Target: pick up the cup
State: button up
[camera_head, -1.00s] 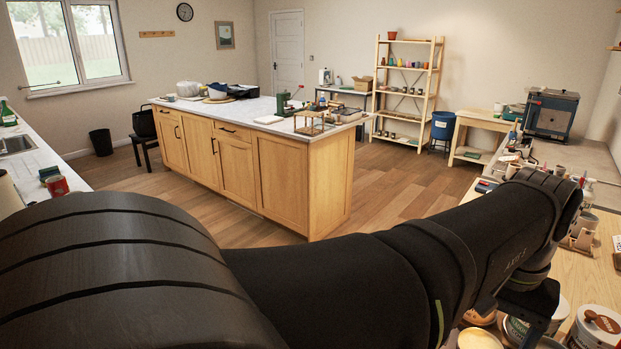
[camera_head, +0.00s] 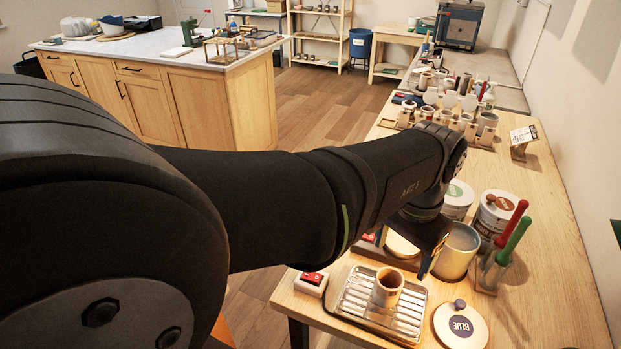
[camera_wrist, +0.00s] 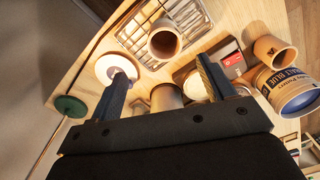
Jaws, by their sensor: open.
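A small tan cup (camera_head: 387,288) stands upright on a silver wire rack (camera_head: 412,325) near the front of the wooden bench. The cup (camera_wrist: 165,43) also shows in the wrist view, beyond the fingertips and roughly between their lines. A second tan cup (camera_wrist: 268,52) stands at the right of the wrist view, beside a blue-labelled can. My gripper (camera_wrist: 162,68) is open, with nothing visibly gripped. In the head view my arm hides much of the gripper, which hangs above the bench behind the rack.
A lid marked BLUE (camera_head: 460,325) lies right of the rack. A red switch box (camera_head: 311,282) is at its left. The bench's right side has bare wood.

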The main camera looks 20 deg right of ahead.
send_over(389, 285)
jog(key=s+a, duration=0.2)
jog(key=f, duration=0.7)
jog(key=shift+s+d, duration=0.1)
jog(key=shift+d, duration=0.1)
jog(key=shift+w+d+f, duration=0.1)
jog(key=shift+w+f, duration=0.15)
jog(key=shift+f, duration=1.15)
jog(key=shift+w+d+f, duration=0.1)
jog(key=shift+w+f, duration=0.1)
jog(key=shift+f, duration=1.15)
jog(key=c, duration=1.2)
jog(key=shift+o, duration=0.2)
jog(key=shift+r, duration=0.1)
